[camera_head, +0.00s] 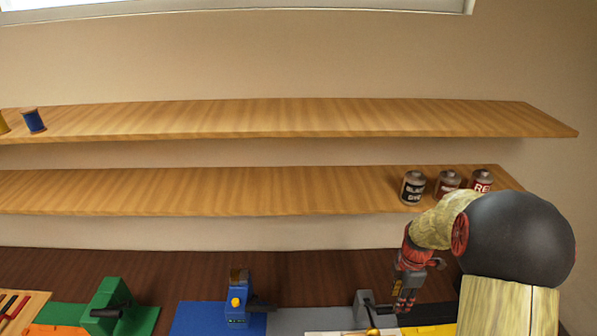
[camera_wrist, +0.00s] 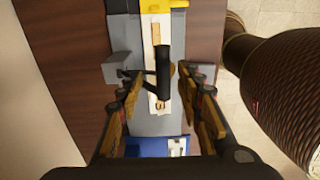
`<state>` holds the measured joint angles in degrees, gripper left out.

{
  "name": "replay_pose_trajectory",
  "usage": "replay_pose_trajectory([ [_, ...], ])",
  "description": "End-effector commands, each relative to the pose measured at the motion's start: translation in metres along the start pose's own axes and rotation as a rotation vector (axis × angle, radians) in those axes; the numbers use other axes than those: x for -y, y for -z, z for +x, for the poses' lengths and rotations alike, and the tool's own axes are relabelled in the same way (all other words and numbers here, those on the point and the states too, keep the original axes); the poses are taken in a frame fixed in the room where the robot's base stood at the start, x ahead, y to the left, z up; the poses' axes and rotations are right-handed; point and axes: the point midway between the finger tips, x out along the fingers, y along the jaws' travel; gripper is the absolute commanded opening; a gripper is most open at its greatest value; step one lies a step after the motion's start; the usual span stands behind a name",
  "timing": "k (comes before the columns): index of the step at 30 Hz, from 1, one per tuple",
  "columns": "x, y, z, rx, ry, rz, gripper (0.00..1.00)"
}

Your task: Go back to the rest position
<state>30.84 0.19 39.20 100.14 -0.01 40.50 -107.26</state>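My gripper (camera_wrist: 161,76) is open in the wrist view, its two fingers spread to either side of a black lever handle (camera_wrist: 163,66). I see gaps between the handle and both fingers. The handle belongs to a grey clamp fixture (camera_wrist: 124,66) on a grey base, with a pale strip (camera_wrist: 152,32) lying along it. In the head view my gripper (camera_head: 405,292) hangs pointing down at the right, beside the grey clamp fixture (camera_head: 363,306). My arm hides part of the bench there, and I cannot tell its exact height above it.
A blue fixture (camera_head: 237,305) and a green fixture (camera_head: 108,304) stand to the left on the brown bench (camera_head: 300,268). The lower shelf (camera_head: 200,190) carries black and red cans (camera_head: 413,188) close to my arm.

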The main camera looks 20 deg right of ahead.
Motion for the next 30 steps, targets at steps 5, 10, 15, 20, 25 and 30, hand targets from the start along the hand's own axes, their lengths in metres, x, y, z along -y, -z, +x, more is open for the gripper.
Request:
replay_pose_trajectory([
  [5, 0.001, 0.000, 0.000, -0.001, 0.003, 0.111, 0.36],
  [10, 0.021, 0.006, 0.006, -0.005, 0.053, 0.426, 0.36],
  [15, 0.050, 0.018, -0.007, 0.009, 0.091, 0.788, 0.36],
  [20, 0.073, 0.043, -0.026, 0.019, 0.062, 1.103, 0.36],
  [25, 0.103, 0.085, -0.043, -0.014, -0.023, 1.388, 0.36],
  [30, 0.135, 0.122, -0.048, -0.093, -0.110, 1.525, 0.36],
])
